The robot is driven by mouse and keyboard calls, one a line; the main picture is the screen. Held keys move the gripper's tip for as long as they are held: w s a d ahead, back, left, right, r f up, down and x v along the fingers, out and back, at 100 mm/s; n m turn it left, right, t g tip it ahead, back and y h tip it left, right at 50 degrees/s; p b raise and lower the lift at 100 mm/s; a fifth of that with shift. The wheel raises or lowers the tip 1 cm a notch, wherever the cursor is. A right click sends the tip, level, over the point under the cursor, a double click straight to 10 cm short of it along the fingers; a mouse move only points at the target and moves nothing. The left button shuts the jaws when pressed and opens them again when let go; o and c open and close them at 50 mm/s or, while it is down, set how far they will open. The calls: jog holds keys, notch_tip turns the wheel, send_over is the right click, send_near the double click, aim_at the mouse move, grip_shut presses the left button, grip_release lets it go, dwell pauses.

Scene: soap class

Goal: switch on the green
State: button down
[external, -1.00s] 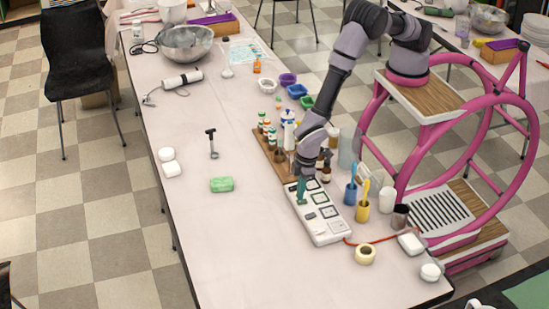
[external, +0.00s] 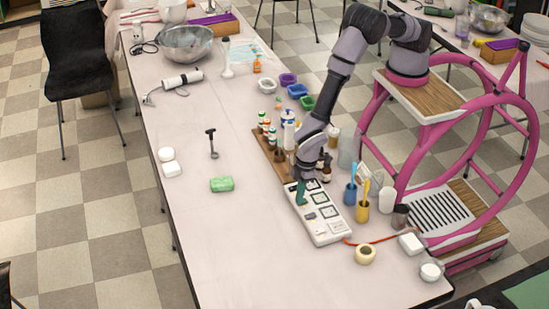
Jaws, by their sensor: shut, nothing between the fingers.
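A long white panel (external: 333,238) with several dark-framed square sections lies on the table, below and right of centre. The frames are too small to tell which section is the green one. My gripper (external: 302,202) points down at the far left part of this panel. Its teal fingers are shut with nothing between them. The tips are at or just above the panel, and I cannot tell whether they touch it. My wrist and fingers hide part of the panel's far end.
Close behind my gripper is a wooden tray (external: 262,145) with several small bottles. Blue (external: 350,194) and yellow (external: 362,212) cups stand right of the panel. A red cord (external: 372,241) and a tape roll (external: 365,253) are near its front end.

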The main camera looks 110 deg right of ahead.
aim_at(304, 201)
jog(key=shift+s+r, duration=0.1)
jog(key=shift+s, duration=0.65)
notch_tip(304, 201, up, 14)
jog(key=s, duration=0.1)
jog(key=shift+s, duration=0.3)
jog(key=shift+w+a, duration=0.1)
jog(key=shift+w, duration=0.65)
